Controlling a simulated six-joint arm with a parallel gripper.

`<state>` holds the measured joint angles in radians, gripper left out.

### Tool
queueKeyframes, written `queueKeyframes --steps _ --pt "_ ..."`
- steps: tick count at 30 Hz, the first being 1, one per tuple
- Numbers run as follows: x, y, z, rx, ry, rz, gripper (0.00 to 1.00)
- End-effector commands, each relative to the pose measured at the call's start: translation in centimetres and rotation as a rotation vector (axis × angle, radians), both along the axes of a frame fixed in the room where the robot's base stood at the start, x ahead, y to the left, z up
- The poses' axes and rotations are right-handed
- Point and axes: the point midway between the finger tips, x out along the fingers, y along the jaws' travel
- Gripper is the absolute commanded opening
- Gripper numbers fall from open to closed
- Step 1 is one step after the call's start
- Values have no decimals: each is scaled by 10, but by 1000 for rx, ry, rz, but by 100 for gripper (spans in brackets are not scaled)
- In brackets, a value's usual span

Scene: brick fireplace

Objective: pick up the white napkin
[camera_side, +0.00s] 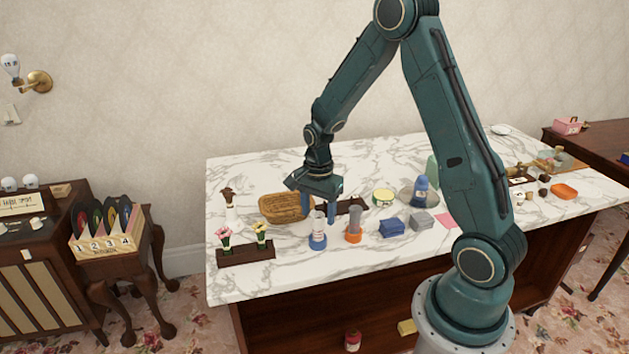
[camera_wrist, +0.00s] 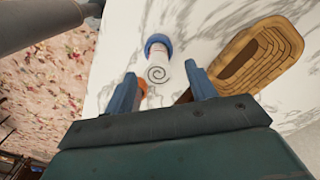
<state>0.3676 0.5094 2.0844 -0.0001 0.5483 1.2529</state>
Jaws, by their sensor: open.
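The white napkin (camera_side: 318,226) is rolled up and stands upright on the marble table, with a blue ring around its lower end. In the wrist view the white napkin (camera_wrist: 158,72) shows its spiral top end towards me, ahead of and between the finger lines. My gripper (camera_side: 320,207) points down with its fingers apart, just over the top of the roll. In the wrist view my gripper (camera_wrist: 160,72) is open and nothing is clamped in it. Whether a finger touches the napkin I cannot tell.
A grey roll with an orange ring (camera_side: 354,237) stands close on the right. A wicker basket (camera_side: 285,207) lies behind left, and a flower stand (camera_side: 246,253) is at front left. Blue folded cloth (camera_side: 391,228) lies farther right. Bare marble lies in front.

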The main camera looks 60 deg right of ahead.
Motion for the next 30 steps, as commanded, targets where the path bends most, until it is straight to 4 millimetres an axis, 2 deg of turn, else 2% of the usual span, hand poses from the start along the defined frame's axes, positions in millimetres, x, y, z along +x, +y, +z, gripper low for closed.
queueKeyframes --steps 10,22,30 --pt "0 1 -6 0 0 0 56" --pt "-2 3 -46 0 2 0 56" --pt "-2 3 -54 0 -1 0 56"
